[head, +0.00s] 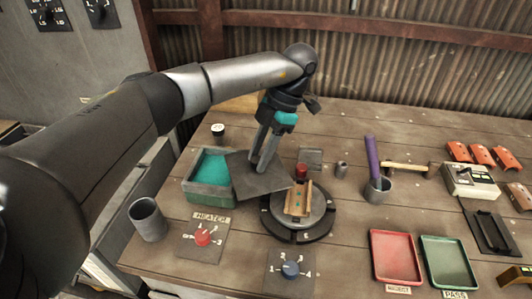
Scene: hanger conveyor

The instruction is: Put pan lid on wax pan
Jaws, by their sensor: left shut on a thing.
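My left gripper (261,164) reaches in from the left and is shut on the pan lid (258,189), a dark grey flat square plate. Its fingers point down onto the lid's middle, and the grip itself is hard to see. The wax pan (197,194) is a green rectangular box with teal contents, just left of the lid. The lid's left edge overlaps the pan's right side in the picture. Most of the pan's top is uncovered. I cannot tell whether lid and pan touch. My right gripper is not in view.
Right of the lid is a round dark turntable (291,236) with a wooden piece. A grey cup (148,219) stands left. Red (397,258) and green (448,262) trays lie right.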

